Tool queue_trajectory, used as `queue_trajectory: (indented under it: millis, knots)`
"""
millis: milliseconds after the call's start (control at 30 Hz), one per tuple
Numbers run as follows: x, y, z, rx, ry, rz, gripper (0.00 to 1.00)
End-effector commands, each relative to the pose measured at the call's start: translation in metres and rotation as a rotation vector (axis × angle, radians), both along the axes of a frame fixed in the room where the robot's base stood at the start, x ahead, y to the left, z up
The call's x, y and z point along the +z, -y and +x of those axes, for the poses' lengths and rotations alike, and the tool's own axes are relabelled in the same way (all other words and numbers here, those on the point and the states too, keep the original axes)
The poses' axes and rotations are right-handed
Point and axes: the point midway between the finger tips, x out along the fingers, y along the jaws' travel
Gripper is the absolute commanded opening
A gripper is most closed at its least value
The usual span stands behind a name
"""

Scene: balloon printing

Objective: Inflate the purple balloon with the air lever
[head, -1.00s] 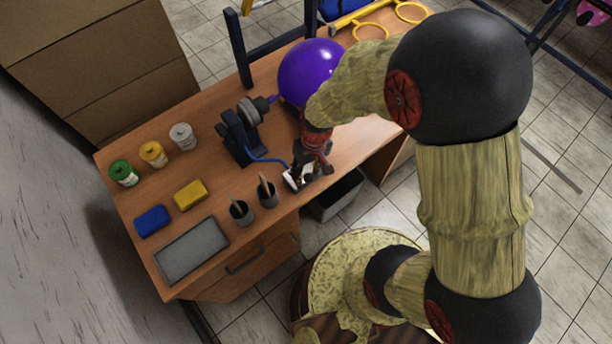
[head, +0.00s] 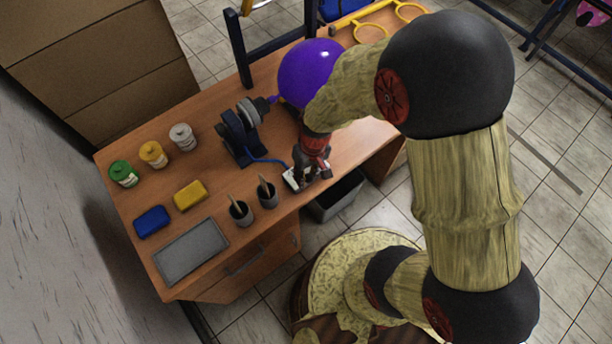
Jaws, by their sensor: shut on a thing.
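The purple balloon (head: 306,72) is round and swollen on the table, at the nozzle end of the dark blue pump stand (head: 238,136). A blue hose (head: 266,160) runs from the stand to the air lever (head: 291,180), a small light-coloured piece near the table's front edge. My gripper (head: 304,183) points down at the lever and is shut on it; its fingers hide part of the lever. My arm covers the balloon's lower right side.
Green, yellow and white jars (head: 152,154), blue and yellow sponges (head: 190,195), a grey tray (head: 191,251) and two brush cups (head: 241,213) stand on the table (head: 140,215) to the left. A dark frame (head: 240,60) rises behind. A bin (head: 336,195) is below the front edge.

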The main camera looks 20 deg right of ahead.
Motion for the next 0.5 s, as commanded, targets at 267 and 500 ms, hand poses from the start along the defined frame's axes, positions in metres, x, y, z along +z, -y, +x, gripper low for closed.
queue_trajectory:
  millis: [267, 500]
  knots:
    - [0.0001, 0.0001, 0.0001, 0.001, 0.0, 0.0, 0.0]
    - [0.0001, 0.0001, 0.0001, 0.001, 0.0, 0.0, 0.0]
